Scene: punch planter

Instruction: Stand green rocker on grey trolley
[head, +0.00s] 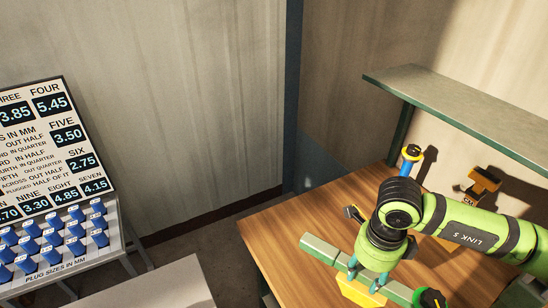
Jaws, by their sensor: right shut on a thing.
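The green rocker (322,251) is a long pale green bar over the wooden table, running from upper left to lower right beneath my right gripper. My right gripper (367,276) comes in from the right, points down, and is shut on the bar near its middle. The fingers and wrist hide part of the bar, and I cannot tell whether it touches the table. A yellow block (358,292) shows just below the fingers; I cannot tell if it is part of the rocker. A plain grey top (160,286), seemingly the grey trolley, is at bottom centre-left, empty where visible. My left gripper is out of view.
The wooden table (290,228) has a green-grey shelf (455,108) above its back. A blue, yellow-topped tool (410,157) and a yellow-brown item (482,185) are at the back. A plug rack (60,245) with a number board (45,140) stands left. Floor shows between.

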